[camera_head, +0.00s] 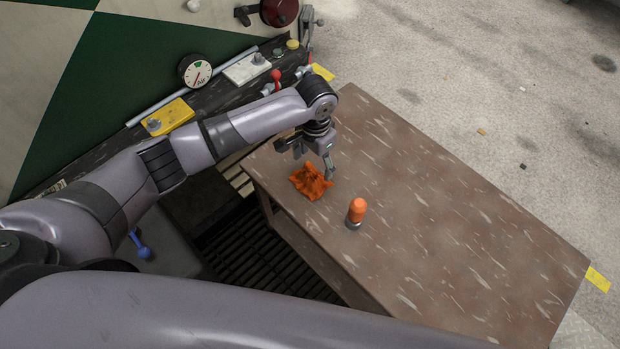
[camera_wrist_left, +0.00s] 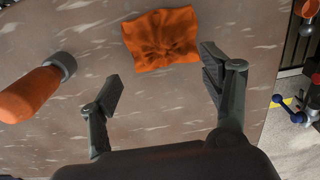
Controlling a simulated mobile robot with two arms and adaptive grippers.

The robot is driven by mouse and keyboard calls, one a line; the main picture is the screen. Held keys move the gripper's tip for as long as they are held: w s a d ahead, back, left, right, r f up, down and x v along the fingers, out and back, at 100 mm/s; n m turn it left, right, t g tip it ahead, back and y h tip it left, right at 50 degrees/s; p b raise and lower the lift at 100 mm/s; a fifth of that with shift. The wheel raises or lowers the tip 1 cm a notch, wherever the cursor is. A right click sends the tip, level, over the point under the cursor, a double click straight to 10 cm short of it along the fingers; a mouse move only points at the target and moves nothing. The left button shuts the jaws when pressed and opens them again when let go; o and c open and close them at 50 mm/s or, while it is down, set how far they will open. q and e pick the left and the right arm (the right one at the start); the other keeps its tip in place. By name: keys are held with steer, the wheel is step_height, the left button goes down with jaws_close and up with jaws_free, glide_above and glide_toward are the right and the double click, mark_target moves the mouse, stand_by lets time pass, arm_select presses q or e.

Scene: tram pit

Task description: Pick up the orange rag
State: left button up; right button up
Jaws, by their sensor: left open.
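The orange rag (camera_head: 311,182) lies crumpled on the brown table (camera_head: 460,220), near its left corner. In the left wrist view the rag (camera_wrist_left: 161,38) lies beyond the fingertips, toward the top of the picture. My left gripper (camera_head: 314,160) is over the table right by the rag, just behind it in the head view. In the left wrist view the left gripper (camera_wrist_left: 160,82) is open, with bare table between its fingers. The rag does not appear to be between the fingers. My right gripper is not in view.
An orange-topped cylinder with a grey base (camera_head: 356,213) stands on the table near the rag; it also shows in the left wrist view (camera_wrist_left: 32,92). A panel with a gauge (camera_head: 195,71) and levers is behind my arm. The table's right part is clear.

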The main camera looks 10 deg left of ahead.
mark_target(313, 172)
arm_select(q)
steer(key=shift+w+a+f, duration=0.1)
steer(key=shift+f, duration=1.4)
steer(key=shift+a+f, duration=0.1)
steer(key=shift+f, duration=1.4)
steer(key=shift+c, duration=0.3)
steer(key=c, duration=1.2)
steer(key=shift+r, duration=0.15)
step_height(313, 172, up, 20)
steer(key=shift+f+p, duration=0.1)
steer(key=shift+p, duration=0.6)
